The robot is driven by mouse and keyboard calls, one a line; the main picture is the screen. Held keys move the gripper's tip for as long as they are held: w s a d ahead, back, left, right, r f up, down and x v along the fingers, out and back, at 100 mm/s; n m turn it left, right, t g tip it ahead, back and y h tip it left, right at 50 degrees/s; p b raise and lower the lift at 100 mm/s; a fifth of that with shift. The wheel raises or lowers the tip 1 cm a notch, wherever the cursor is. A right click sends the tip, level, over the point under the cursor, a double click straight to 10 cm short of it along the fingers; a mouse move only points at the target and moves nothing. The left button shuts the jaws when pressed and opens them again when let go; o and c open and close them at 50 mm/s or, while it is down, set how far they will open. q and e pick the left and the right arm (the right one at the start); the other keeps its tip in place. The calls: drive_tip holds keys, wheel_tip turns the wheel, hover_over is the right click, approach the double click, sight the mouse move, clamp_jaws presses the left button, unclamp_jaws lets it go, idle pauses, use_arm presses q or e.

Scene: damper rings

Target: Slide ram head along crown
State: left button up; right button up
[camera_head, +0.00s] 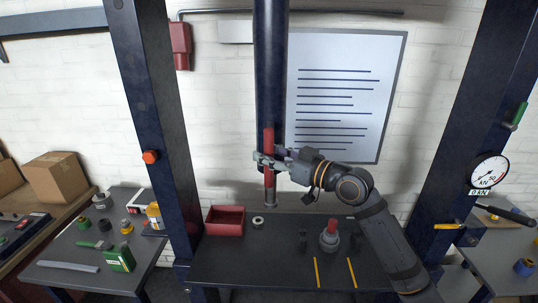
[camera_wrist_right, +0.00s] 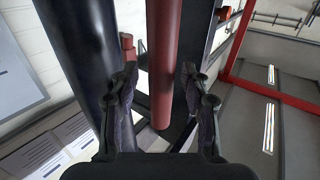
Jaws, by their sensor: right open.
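The ram head (camera_head: 270,60) is a dark upright cylinder hanging down from above, in the middle of the head view. A red upright handle (camera_head: 268,143) shows in front of its lower part. My right gripper (camera_head: 264,160) reaches in from the right at the handle. In the right wrist view the red bar (camera_wrist_right: 162,60) runs between my two spread fingers, with a gap on each side. The dark cylinder (camera_wrist_right: 75,45) stands to its left there. The crown is out of view above. My left gripper is not in view.
Dark posts (camera_head: 155,120) and (camera_head: 455,115) stand at either side. Below is a dark press table (camera_head: 270,265) with a red tray (camera_head: 225,220), a pale ring (camera_head: 258,221) and a grey part with a red top (camera_head: 330,238). A gauge (camera_head: 488,171) is on the right post.

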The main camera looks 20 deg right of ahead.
drive_tip(key=shift+s+d+f+b, duration=0.1)
drive_tip(key=shift+s+d+b, duration=0.1)
drive_tip(key=shift+s+b, duration=0.15)
drive_tip(key=shift+s+d, duration=0.25)
drive_tip(key=shift+s, duration=0.2)
drive_tip(key=shift+w+a, duration=0.1)
